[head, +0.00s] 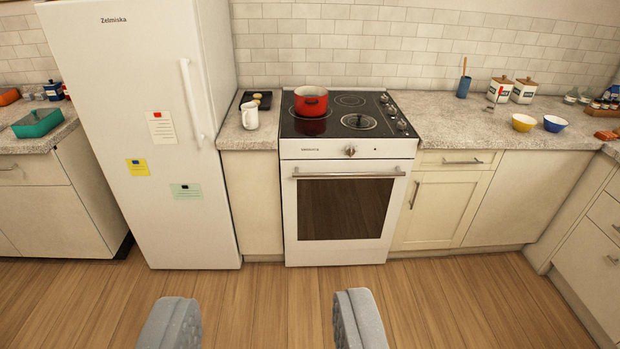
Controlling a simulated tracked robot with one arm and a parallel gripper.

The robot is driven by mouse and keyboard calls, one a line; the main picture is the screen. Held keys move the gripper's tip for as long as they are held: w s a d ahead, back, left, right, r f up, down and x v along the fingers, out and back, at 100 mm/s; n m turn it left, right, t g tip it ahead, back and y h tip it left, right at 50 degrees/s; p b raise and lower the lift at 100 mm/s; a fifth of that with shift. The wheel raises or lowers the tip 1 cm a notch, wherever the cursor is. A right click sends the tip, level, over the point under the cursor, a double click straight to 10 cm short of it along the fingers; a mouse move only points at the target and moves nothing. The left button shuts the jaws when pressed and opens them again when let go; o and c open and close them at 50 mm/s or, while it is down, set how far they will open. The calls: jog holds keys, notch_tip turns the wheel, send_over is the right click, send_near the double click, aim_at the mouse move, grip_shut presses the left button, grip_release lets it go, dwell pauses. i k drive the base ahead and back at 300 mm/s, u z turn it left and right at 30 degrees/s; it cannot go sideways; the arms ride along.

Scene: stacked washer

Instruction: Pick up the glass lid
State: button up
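The glass lid (358,121) lies flat on the front right burner area of the black stovetop (330,128). It looks clear with a darker rim and a small knob in the middle. A red pot (311,101) stands to its left on the stovetop. My gripper (265,325) shows at the bottom of the view, its two grey fingers wide apart with only floor between them. It is open and empty, well short of the stove and apart from the lid.
The white oven (345,210) stands between counters. A white jug (249,115) is on the left counter beside the tall fridge (150,130). Yellow and blue bowls (554,123) sit on the right counter (450,125). The wooden floor (430,300) ahead is clear.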

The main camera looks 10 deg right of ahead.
aim_at(358, 121)
jog(key=z, duration=0.2)
jog(key=i, duration=3.85)
jog(key=u, duration=0.25)
